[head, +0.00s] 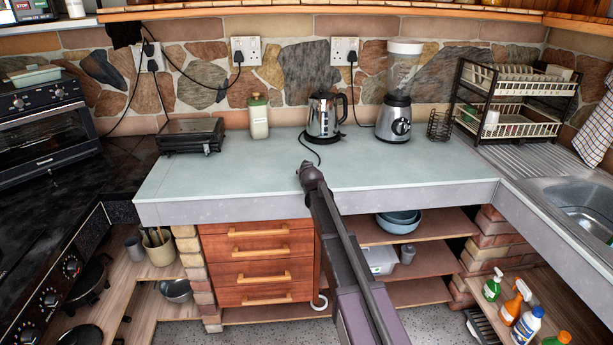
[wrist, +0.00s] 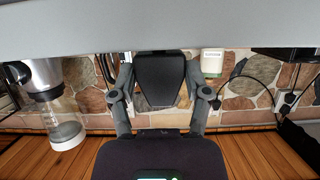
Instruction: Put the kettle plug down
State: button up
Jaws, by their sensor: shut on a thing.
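My gripper (head: 311,172) is over the front middle of the pale worktop (head: 240,185), in front of the kettle. In the wrist view, which is upside down, its two fingers are closed on the sides of a black block, the kettle plug (wrist: 160,78). The plug is mostly hidden by my gripper in the head view. A dark cord runs from the kettle's base to my gripper's tip. The steel kettle (head: 323,118) stands upright on the worktop near the wall. I cannot tell whether the plug touches the worktop.
Wall sockets (head: 245,50) are behind. A dish rack (head: 515,100) and sink (head: 590,205) are at the right. The worktop's front is clear on both sides of my gripper.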

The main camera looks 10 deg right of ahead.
jog(key=shift+f, duration=0.1)
dwell(0.3)
jog(key=o, duration=1.3)
jog(key=shift+s+r, duration=0.1)
jog(key=shift+r, duration=0.15)
jog(key=p+v, duration=0.4)
jog(key=v, duration=0.7)
jog(key=shift+s+r+p, duration=0.15)
jog(key=shift+s+p, duration=0.2)
jog(key=shift+s, duration=0.1)
